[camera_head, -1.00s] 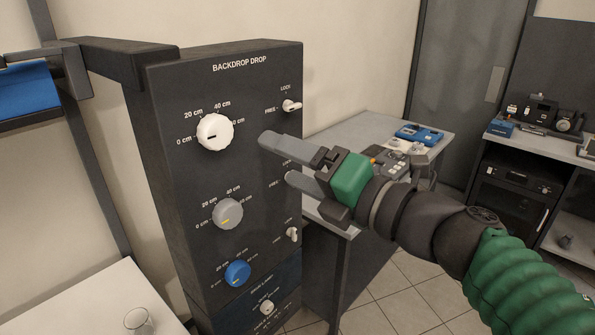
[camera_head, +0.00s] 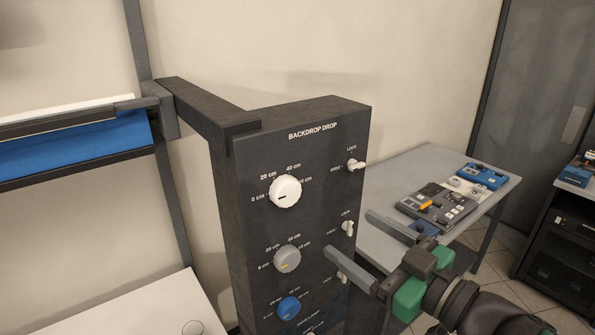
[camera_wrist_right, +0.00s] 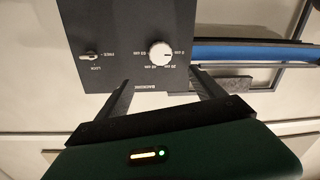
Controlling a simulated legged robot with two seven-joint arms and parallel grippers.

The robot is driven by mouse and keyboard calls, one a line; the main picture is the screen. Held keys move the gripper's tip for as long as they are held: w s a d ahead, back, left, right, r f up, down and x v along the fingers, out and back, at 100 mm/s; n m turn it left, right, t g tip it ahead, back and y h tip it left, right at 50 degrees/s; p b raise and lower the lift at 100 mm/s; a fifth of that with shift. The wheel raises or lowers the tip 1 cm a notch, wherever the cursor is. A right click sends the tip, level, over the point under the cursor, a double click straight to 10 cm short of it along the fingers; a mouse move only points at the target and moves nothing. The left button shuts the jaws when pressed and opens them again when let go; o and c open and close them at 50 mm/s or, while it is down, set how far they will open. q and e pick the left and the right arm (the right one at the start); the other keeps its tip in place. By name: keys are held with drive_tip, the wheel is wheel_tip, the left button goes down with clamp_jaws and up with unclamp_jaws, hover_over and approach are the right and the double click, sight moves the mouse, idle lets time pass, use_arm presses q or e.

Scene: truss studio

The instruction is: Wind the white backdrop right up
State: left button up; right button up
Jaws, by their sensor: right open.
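The BACKDROP DROP panel (camera_head: 325,215) stands upright at centre. Its white knob (camera_head: 286,191) is at the top of the dial column, its dark mark on the 0 cm side. The knob also shows in the right wrist view (camera_wrist_right: 161,54). A white LOCK/FREE lever (camera_head: 356,165) sits right of it; its exact setting is hard to tell. The white backdrop (camera_head: 70,108) shows as a thin strip above the blue one (camera_head: 85,152). My right gripper (camera_head: 350,234) is open and empty, below and right of the white knob, apart from it. My left gripper is not in view.
Below are a grey knob (camera_head: 287,259) and a blue knob (camera_head: 288,308), with more levers (camera_head: 347,228) beside them. A grey table (camera_head: 400,170) with devices stands right.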

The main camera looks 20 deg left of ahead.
drive_tip(key=m, duration=0.1)
drive_tip(key=p, duration=0.3)
approach(290, 194)
drive_tip(key=x, duration=0.9)
drive_tip(key=shift+w+a, duration=0.1)
drive_tip(key=shift+w, duration=0.05)
